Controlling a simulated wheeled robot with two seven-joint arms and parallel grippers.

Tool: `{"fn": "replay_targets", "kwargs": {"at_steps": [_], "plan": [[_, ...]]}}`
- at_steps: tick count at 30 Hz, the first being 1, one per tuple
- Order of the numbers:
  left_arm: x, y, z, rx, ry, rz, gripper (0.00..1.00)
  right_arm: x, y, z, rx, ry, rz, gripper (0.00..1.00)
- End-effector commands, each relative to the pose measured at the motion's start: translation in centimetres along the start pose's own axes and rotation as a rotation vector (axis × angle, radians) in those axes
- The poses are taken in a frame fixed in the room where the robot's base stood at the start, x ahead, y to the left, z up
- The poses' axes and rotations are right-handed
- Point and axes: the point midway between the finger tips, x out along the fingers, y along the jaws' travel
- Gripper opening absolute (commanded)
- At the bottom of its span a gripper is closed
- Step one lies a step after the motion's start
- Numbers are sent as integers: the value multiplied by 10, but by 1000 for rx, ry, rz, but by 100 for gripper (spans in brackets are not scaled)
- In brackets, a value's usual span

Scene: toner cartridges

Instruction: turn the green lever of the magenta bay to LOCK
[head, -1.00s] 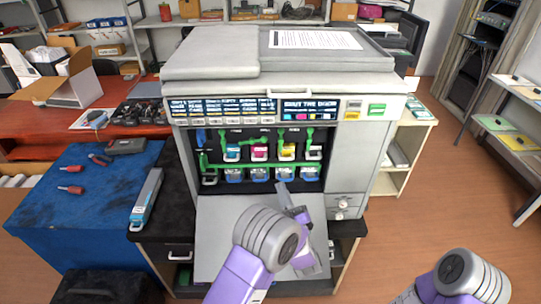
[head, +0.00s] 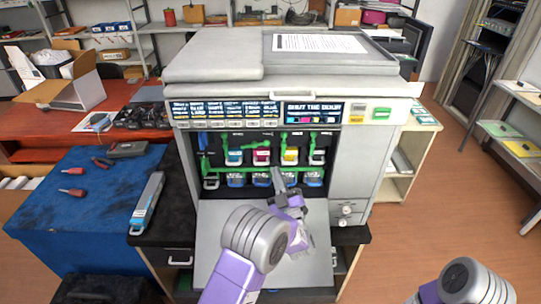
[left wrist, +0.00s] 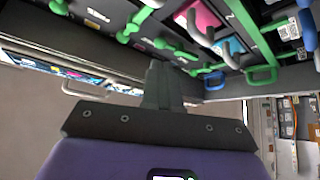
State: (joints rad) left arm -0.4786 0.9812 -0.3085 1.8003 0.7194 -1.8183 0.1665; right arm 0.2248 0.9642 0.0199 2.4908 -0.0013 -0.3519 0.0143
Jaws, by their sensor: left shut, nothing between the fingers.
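The magenta cartridge (head: 261,156) sits in the upper row of bays inside the open printer, between a cyan one and a yellow one. Its green lever (head: 264,141) shows small above it; its exact angle is hard to read. In the left wrist view the magenta cartridge (left wrist: 203,17) is at the top, with green levers around it; I cannot tell which is its own. My left gripper (head: 277,178) is shut and empty, in front of the lower row, below and slightly right of the magenta cartridge. Its dark fingers (left wrist: 163,85) also show in the left wrist view. My right gripper is out of view.
The printer's open door (head: 222,225) lies flat under my left arm. A green rail (head: 232,171) runs between the two bay rows. The yellow cartridge (head: 290,155) stands right of the magenta one. A loose long cartridge (head: 147,203) lies on the counter at left.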

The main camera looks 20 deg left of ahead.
Motion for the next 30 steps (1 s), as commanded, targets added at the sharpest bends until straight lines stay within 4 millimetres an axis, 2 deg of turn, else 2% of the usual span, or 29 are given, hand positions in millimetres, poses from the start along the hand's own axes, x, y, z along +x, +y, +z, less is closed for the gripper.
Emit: {"fn": "replay_targets", "kwargs": {"at_steps": [1, 6, 12, 30], "plan": [[12, 0, -1, -1, 3, -2, 0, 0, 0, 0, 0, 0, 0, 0], [44, 0, -1, -1, 2, -2, 0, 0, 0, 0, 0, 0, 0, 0], [65, -1, 0, 1, 0, -1, 0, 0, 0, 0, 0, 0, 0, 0], [68, 3, 2, -16, -3, -5, 0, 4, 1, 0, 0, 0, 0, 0]]}}
